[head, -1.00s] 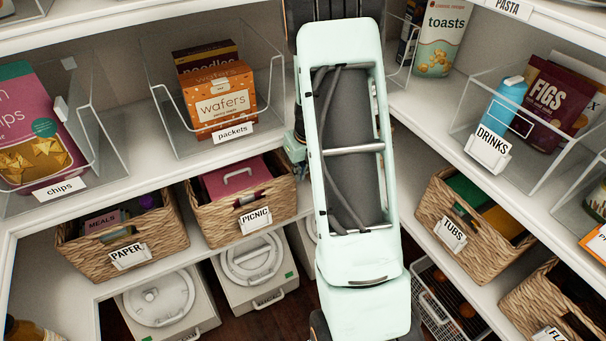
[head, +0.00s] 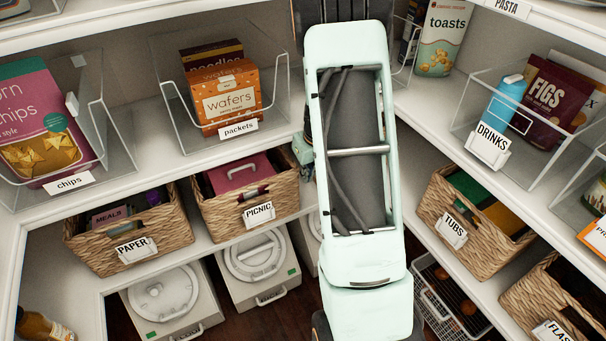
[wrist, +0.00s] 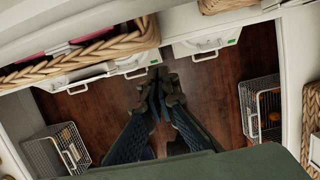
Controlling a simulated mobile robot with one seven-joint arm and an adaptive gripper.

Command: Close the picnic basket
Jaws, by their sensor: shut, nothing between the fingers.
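The picnic basket (head: 278,195) is a woven basket with a PICNIC label on the lower shelf in the head view. A pink thing with a pale handle (head: 240,171) sits inside it. In the wrist view a woven rim with pink behind it (wrist: 85,52) shows at upper left, likely the same basket. My gripper (wrist: 157,78) is shut and empty, pointing down over the dark floor, to the right of that rim and apart from it. In the head view my arm hides most of the gripper, beside the basket's right side.
A PAPER basket (head: 95,245) stands left of the picnic basket, and a TUBS basket (head: 440,200) stands on the right shelf. White lidded bins (head: 235,293) stand below. Wire baskets (wrist: 263,112) stand on the floor. The shelf above holds a clear packets bin (head: 187,130).

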